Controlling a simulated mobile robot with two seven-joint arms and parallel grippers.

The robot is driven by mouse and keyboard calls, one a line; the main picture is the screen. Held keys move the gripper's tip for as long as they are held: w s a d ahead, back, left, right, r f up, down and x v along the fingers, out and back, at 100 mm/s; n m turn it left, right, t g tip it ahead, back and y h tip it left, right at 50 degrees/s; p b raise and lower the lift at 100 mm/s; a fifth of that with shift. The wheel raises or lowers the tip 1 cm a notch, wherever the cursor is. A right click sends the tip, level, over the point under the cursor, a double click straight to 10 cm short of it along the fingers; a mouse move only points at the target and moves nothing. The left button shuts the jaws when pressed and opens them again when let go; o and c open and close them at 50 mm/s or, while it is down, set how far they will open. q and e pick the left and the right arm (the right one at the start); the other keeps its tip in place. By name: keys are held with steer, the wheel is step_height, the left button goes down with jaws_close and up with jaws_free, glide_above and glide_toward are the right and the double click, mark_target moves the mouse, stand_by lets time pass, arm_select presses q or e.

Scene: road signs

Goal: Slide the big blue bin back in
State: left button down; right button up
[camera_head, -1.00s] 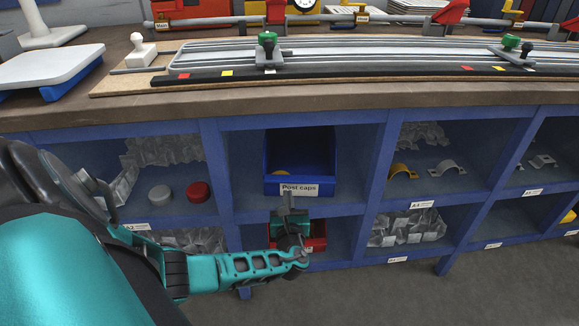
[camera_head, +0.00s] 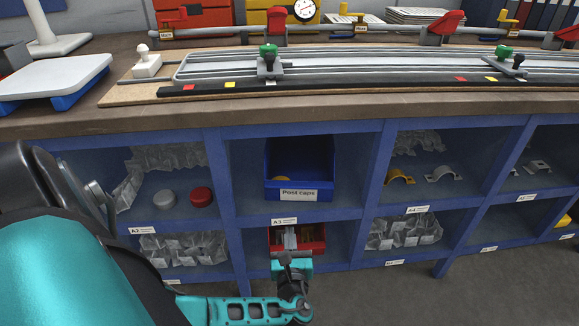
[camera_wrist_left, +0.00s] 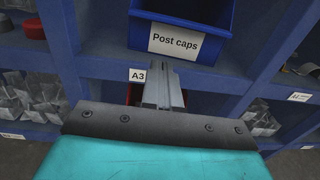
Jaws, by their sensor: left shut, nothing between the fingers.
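The big blue bin (camera_head: 299,190), labelled "Post caps", stands in the upper middle compartment of the blue shelf unit. Its front shows near the compartment's front edge, above the A3 label. In the left wrist view the bin (camera_wrist_left: 204,18) is at the top, with its label facing me. My left gripper (camera_head: 290,238) is below the bin, in front of the lower middle compartment. It is shut and empty, and apart from the bin. In the left wrist view its fingers (camera_wrist_left: 163,85) point up toward the shelf edge below the bin. My right gripper is not in view.
A red bin (camera_head: 312,232) sits in the lower middle compartment behind my left gripper. Grey and red caps (camera_head: 201,196) are in the compartment to the left, and clips (camera_head: 400,176) to the right. The workbench top (camera_head: 120,120) overhangs the shelves.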

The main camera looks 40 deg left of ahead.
arm_select(q)
steer(key=c, duration=1.8)
jaws_free()
